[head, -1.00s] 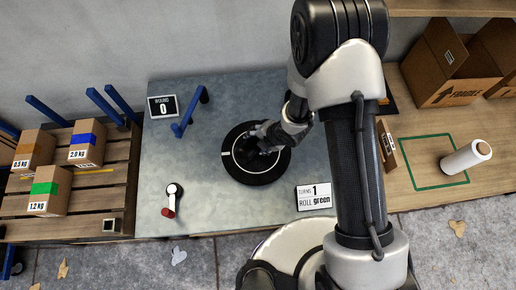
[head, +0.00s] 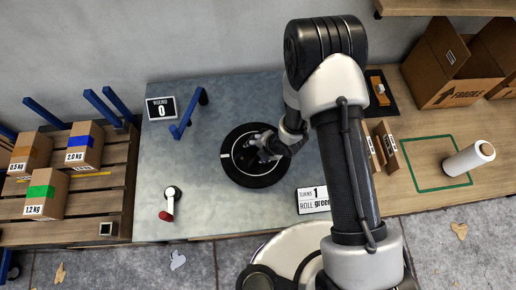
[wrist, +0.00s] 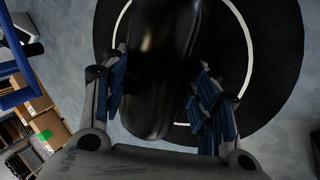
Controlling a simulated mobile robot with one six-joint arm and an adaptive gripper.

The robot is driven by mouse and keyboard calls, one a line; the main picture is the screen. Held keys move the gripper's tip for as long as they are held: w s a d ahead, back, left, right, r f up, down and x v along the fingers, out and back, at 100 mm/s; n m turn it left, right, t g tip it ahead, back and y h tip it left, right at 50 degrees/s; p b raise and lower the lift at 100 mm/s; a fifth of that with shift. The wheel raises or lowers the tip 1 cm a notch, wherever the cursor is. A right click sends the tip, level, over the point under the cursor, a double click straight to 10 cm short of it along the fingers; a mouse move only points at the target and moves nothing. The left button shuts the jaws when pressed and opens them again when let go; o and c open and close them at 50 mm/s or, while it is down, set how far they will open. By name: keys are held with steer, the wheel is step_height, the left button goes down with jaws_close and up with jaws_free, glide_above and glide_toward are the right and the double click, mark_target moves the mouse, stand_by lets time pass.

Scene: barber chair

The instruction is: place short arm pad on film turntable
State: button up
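The film turntable is a round black disc (head: 258,180) with a thin white ring, lying on the grey table. In the wrist view the disc (wrist: 278,75) fills the upper right. The short arm pad (wrist: 160,65), a glossy black elongated piece, is over the disc. In the head view it blends in with the disc and my fingers. My gripper (head: 262,149) is low over the disc, to the right of its middle. In the wrist view the blue-padded fingers of my gripper (wrist: 163,82) stand on both sides of the pad. Whether they press on it is unclear.
A red-handled lever (head: 169,203) is at front left, a turns sign (head: 313,199) at front right. Boxes sit on a pallet (head: 90,207) at far left.

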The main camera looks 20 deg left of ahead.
steer(key=o, duration=0.3)
steer(key=shift+r, duration=0.1)
steer(key=shift+d+r+p, duration=0.1)
steer(key=shift+r+p, duration=0.2)
steer(key=p+v, duration=0.2)
steer(key=v, duration=0.9)
steer(key=shift+s+d+r, duration=0.1)
steer(key=shift+r, duration=0.1)
